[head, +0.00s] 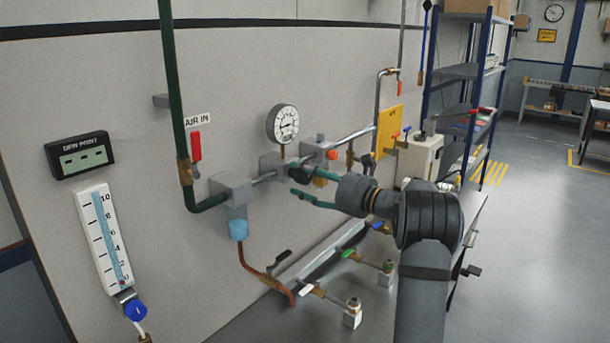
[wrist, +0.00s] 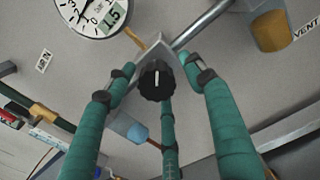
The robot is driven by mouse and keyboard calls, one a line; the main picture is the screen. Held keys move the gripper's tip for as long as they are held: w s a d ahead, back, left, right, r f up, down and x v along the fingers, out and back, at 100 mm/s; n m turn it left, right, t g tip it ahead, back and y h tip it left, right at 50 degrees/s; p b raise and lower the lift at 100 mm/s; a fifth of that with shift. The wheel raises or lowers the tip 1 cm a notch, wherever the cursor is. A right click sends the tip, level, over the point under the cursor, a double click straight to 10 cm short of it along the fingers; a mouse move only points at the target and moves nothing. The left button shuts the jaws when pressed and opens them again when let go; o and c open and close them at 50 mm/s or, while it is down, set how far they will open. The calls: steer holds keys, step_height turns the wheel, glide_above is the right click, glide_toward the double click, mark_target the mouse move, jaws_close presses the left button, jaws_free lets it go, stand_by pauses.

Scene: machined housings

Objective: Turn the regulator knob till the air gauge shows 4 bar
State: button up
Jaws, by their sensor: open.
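The round white air gauge (head: 282,124) stands on a short brass stem above the grey regulator body on the wall pipe. Its needle is too small to read in the head view. In the wrist view the gauge (wrist: 90,12) is cut by the top edge, and its small display seems to show 1.5. The black ribbed regulator knob (wrist: 156,80) faces the wrist camera, with a white mark pointing up. My gripper (head: 301,182) is open, its green fingers spread around the knob in the wrist view. I cannot tell whether any finger touches it.
A grey filter block (head: 231,187) with a blue bowl is left of the regulator. A red-handled valve (head: 196,147) hangs by the green pipe. An orange-brown part (wrist: 270,30) is close right of my fingers. Several valves are on the lower bench.

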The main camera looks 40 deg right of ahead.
steer(key=shift+c, duration=1.3)
steer(key=c, duration=0.7)
steer(key=shift+c, duration=0.7)
